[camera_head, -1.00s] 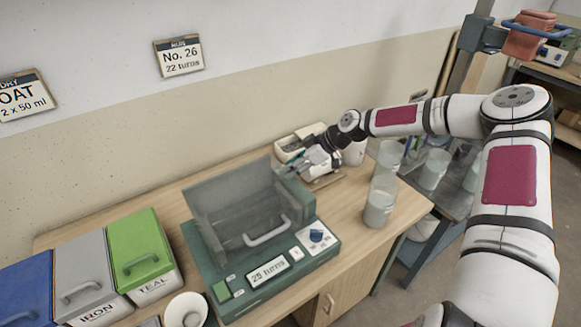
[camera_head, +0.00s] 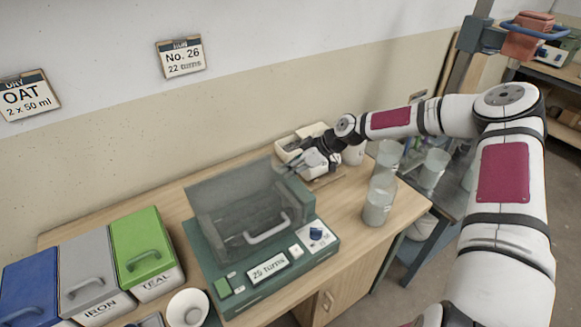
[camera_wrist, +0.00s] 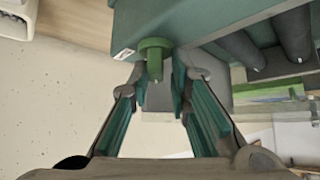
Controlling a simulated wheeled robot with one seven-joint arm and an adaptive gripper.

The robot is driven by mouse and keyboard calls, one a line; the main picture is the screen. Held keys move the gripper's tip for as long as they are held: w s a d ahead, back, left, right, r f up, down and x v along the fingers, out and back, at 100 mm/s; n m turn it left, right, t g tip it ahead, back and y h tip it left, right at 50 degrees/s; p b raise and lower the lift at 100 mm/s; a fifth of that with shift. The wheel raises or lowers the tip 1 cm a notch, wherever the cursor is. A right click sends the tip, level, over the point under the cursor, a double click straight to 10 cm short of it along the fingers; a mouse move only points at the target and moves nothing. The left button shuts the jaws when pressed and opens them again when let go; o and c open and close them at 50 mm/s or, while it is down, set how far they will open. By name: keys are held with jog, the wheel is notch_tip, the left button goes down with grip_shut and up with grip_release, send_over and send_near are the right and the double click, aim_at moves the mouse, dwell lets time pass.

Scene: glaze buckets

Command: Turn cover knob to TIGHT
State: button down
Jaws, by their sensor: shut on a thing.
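The green machine (camera_head: 285,270) stands on the bench with a grey see-through cover (camera_head: 235,205) on top and a white handle. Its panel reads "25 turns". In the wrist view a green knob (camera_wrist: 154,62) sticks out from the machine's side, with a small white label, too small to read, beside it. My gripper (camera_wrist: 160,85) is shut on this knob, its green-padded fingers on either side. In the head view my gripper (camera_head: 295,165) is at the machine's back right; the knob is hidden there. A blue knob (camera_head: 316,233) sits on the front panel.
Blue, grey and green lidded bins (camera_head: 145,250) stand at the left, with a white bowl (camera_head: 187,308) beside the machine. Clear cups (camera_head: 379,200) stand at the bench's right end. A white container (camera_head: 300,140) stands behind my gripper. Wall signs hang above.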

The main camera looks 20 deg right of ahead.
jog(key=m+t+p, duration=0.1)
jog(key=m+t+h+p, duration=0.1)
jog(key=m+p, duration=0.1)
jog(key=shift+r+h, duration=0.25)
jog(key=shift+h, duration=0.05)
jog(key=shift+w+d+f+m+t+h+p, duration=0.1)
jog(key=shift+m+t+h+p, duration=0.2)
jog(key=shift+m+p, duration=0.15)
jog(key=shift+d+m+t+h+p, duration=0.1)
jog(key=shift+m+t+h+p, duration=0.15)
jog(key=shift+m, duration=0.3)
dwell(0.6)
jog(key=c, duration=1.6)
grip_release()
jog(key=shift+w, duration=0.1)
jog(key=shift+c, duration=0.2)
jog(key=shift+a, duration=0.35)
